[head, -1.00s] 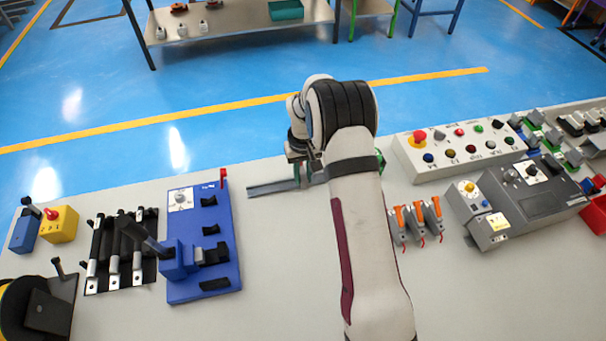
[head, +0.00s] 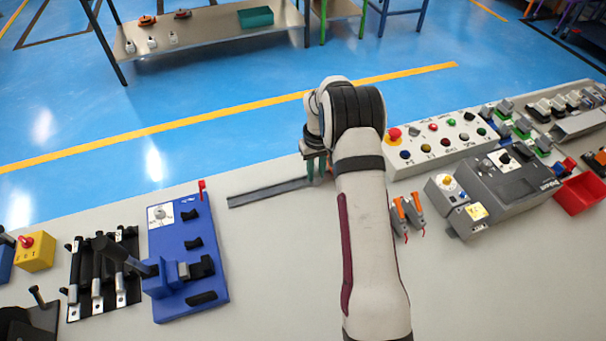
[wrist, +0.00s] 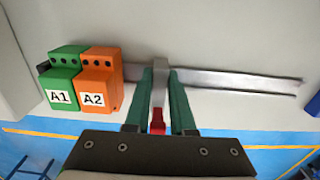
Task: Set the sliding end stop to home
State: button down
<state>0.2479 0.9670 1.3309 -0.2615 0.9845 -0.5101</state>
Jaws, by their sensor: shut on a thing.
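The sliding end stop (wrist: 159,72) is a grey piece with a red tab (wrist: 157,120), on a grey metal rail (wrist: 230,83). My gripper (wrist: 160,82) has its two green fingers shut on it, one on each side. In the wrist view, a green block A1 (wrist: 62,80) and an orange block A2 (wrist: 100,80) sit at the rail to the left, with a small gap between A2 and the nearer finger. In the head view, my gripper (head: 316,166) is at the right part of the visible rail (head: 265,191); my arm hides the blocks and most of the stop.
A blue fixture with a black lever (head: 185,255) stands to the left. Orange-topped connectors (head: 408,212), a button panel (head: 440,142), a grey box unit (head: 495,190) and a red bin (head: 580,194) stand to the right. The rail's left stretch is clear.

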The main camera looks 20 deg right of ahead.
jog(key=c, duration=0.8)
grip_release()
jog(key=shift+o, duration=0.2)
